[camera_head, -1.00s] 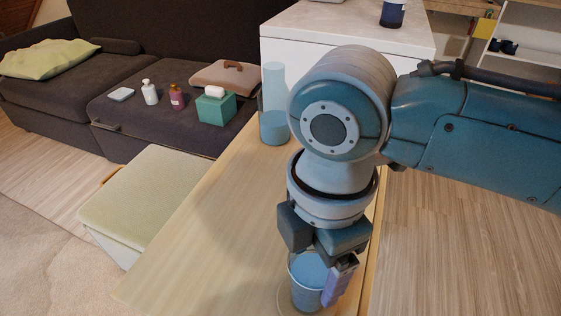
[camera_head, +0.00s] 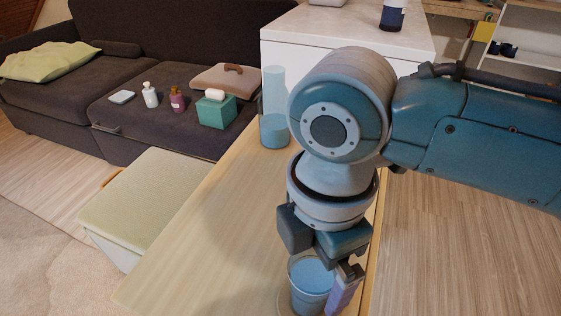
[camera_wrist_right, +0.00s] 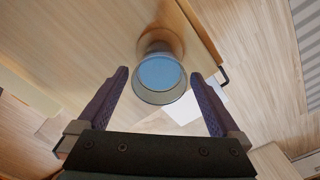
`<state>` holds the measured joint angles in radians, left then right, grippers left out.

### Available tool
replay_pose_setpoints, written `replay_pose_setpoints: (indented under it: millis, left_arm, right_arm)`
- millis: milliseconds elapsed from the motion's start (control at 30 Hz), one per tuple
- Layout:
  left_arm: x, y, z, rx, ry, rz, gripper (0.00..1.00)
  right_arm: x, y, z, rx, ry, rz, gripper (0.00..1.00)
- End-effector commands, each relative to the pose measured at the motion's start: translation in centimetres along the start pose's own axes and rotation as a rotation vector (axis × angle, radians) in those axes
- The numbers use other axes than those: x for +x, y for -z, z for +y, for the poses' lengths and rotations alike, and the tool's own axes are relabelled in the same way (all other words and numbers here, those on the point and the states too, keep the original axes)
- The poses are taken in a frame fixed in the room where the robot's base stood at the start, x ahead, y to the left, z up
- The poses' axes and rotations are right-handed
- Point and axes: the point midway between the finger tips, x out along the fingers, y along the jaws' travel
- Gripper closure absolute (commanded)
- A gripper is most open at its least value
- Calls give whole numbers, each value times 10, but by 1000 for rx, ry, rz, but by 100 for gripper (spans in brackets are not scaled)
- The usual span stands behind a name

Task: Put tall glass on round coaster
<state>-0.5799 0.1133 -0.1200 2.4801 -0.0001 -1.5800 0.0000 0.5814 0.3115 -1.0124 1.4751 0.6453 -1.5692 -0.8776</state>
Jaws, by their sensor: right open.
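The tall glass (camera_head: 308,290), clear with blue liquid, stands upright near the front of the wooden table. A thin pale curved rim, apparently the round coaster (camera_head: 281,304), shows at its lower left; the wrist view shows a brownish round patch around the glass base. My right gripper (camera_head: 326,288) points down over the glass, one purple finger at its right side and the other hidden. In the right wrist view my right gripper (camera_wrist_right: 160,75) is open, its fingers on either side of the glass (camera_wrist_right: 160,78) with gaps. My left gripper is not in view.
A clear carafe (camera_head: 274,108) with blue liquid stands at the table's far end. The wooden table (camera_head: 205,245) is clear left of the glass. A white cabinet (camera_head: 345,35) with a dark bottle (camera_head: 392,14) stands behind. A sofa (camera_head: 70,95) holds small items.

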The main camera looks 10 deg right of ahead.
Motion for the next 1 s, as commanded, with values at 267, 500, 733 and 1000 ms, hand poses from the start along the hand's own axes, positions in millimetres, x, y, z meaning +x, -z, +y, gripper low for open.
replay_pose_setpoints:
  millis: [267,500,733,1000]
  left_arm:
    - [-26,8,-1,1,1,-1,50]
    - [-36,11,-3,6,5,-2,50]
    - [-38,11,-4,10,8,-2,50]
    - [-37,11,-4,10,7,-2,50]
  right_arm:
    - [-65,0,1,-1,-5,0,0]
    - [-105,0,1,-1,-1,0,0]
    - [-114,0,0,2,0,1,0]
    - [-99,39,-27,257,-54,181,0]
